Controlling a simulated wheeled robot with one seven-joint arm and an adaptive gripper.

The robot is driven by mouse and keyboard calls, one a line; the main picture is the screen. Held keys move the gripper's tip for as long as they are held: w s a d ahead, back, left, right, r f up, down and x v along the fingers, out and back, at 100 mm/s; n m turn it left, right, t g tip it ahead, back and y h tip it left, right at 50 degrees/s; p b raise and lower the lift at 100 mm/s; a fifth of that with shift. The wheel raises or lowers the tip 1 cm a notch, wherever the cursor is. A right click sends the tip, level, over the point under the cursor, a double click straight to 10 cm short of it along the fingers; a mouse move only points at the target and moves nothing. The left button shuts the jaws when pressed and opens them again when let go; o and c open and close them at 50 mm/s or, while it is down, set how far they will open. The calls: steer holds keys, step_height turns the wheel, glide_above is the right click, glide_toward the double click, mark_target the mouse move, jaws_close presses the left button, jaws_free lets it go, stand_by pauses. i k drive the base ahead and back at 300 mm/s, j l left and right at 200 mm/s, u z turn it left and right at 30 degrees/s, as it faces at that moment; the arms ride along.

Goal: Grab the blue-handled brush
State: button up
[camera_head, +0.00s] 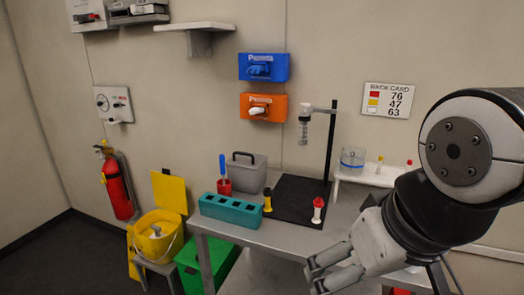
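My gripper (314,275) is at the table's front edge, to the right of and nearer than the brush. Its two fingers point left with a gap between them, and nothing shows in the gap.
A teal rack (230,210) stands just in front of the brush. A black stand (330,150) with a clamp rises from a dark base (292,203). A white shelf (365,176) holds a glass dish (352,160).

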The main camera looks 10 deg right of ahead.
mark_target(222, 159)
steer(key=i+u, duration=0.2)
steer(key=i, duration=0.65)
steer(key=i+l+u, duration=0.15)
steer(key=i, duration=0.65)
